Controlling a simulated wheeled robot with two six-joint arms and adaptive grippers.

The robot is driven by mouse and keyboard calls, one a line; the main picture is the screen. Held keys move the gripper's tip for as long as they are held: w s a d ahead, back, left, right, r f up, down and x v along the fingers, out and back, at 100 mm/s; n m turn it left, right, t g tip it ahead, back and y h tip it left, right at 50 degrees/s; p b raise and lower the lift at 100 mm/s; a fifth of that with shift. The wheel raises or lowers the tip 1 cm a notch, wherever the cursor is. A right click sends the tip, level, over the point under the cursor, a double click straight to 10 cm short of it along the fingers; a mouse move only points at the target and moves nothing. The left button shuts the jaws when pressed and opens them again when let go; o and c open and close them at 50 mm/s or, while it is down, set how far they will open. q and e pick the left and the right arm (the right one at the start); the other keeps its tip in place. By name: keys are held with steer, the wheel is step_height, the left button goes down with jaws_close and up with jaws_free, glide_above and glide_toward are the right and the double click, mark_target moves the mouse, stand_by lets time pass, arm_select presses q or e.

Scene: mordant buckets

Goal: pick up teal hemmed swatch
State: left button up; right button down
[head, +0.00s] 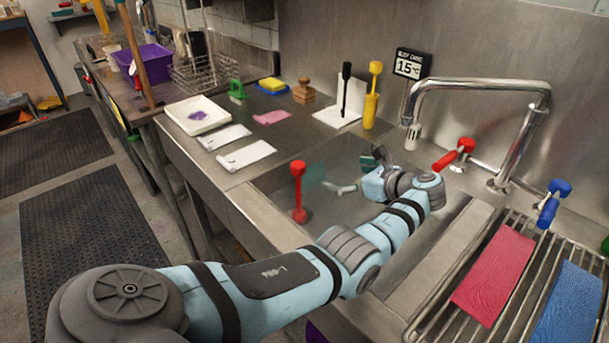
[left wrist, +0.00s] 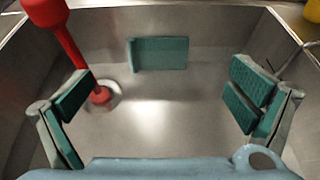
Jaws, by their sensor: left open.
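The teal hemmed swatch (left wrist: 160,54) lies in the steel sink in the left wrist view, toward the far wall, with a folded edge at its left. My left gripper (head: 358,176) reaches into the sink from above. In the left wrist view its teal-padded fingers (left wrist: 160,103) are wide apart with nothing between them. The swatch lies beyond the fingertips, apart from them. My right gripper is not in view.
A red-handled stopper (head: 298,190) stands upright over the drain, close to the left finger in the wrist view. The sink walls surround the gripper. A chrome faucet (head: 480,85) arches behind. Red (head: 492,275) and blue (head: 568,308) cloths lie on a rack at right.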

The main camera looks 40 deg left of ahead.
arm_select(q)
steer(key=b, duration=0.2)
glide_toward(309, 169)
steer(key=x, duration=0.2)
steer(key=shift+w+a, duration=0.25)
steer(key=shift+a, duration=0.2)
steer(key=b+x, duration=0.1)
steer(key=x, duration=0.1)
steer(key=b+x, duration=0.2)
steer(key=shift+s+a+f+b, duration=0.15)
steer(key=shift+a+f+b, duration=0.15)
steer(key=shift+f, duration=0.2)
steer(key=shift+a, duration=0.1)
steer(key=shift+r, duration=0.2)
steer(key=c, duration=0.6)
steer(key=shift+d, duration=0.25)
steer(key=c, duration=1.2)
steer(key=shift+a, duration=0.1)
jaws_close()
